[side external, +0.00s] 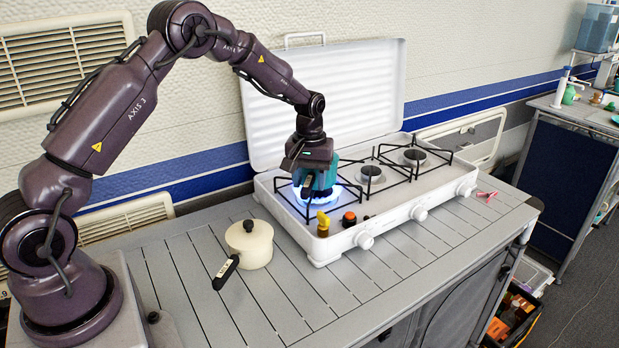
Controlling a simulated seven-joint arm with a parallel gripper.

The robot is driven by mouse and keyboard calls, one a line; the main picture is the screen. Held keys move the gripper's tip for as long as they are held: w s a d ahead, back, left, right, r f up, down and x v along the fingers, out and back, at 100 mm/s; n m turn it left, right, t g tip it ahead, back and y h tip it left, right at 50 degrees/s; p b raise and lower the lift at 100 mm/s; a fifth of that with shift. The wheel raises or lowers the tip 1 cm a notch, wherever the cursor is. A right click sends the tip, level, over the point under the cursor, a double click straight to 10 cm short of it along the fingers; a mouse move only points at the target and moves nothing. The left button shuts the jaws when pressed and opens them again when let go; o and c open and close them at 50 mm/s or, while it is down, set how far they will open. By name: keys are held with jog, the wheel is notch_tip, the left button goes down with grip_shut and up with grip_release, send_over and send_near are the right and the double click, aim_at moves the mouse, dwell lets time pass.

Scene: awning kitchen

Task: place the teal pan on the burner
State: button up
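The teal pan (329,176) is at the left burner (318,199) of the white stove (400,215), directly under my gripper (308,172). Blue flame glows around the pan's base. Its near side shows a short dark part that looks like its handle. I cannot tell whether the pan rests on the grate or hangs just above it. My gripper points down at the pan and overlaps it. The fingers are hidden or too small, so I cannot tell whether they grip it.
A cream pot (249,243) with a dark handle stands on the slatted counter (190,285) left of the stove. A small yellow-topped item (323,224) and an orange-topped one (349,219) stand at the stove's front left. The middle burner (370,173) and right burner (415,156) are bare.

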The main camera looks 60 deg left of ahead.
jog(key=s+d+r+m+t, duration=0.1)
jog(key=s+d+r, duration=0.1)
jog(key=r, duration=0.7)
jog(key=s+d+r+m, duration=0.1)
jog(key=s+d+r, duration=0.1)
jog(key=r, duration=0.7)
jog(key=s+d+r+m+t, duration=0.25)
jog(key=s+d+r, duration=0.3)
jog(key=s, duration=0.35)
jog(key=s+d+f+m+t, duration=0.1)
jog(key=s+d+m, duration=0.1)
jog(key=s, duration=0.5)
jog(key=s+d+f+m+t, duration=0.1)
jog(key=s+d+m, duration=0.1)
jog(key=s, duration=0.5)
jog(key=shift+s+f, duration=0.15)
jog(key=shift+d+m, duration=0.1)
jog(key=shift+m, duration=0.15)
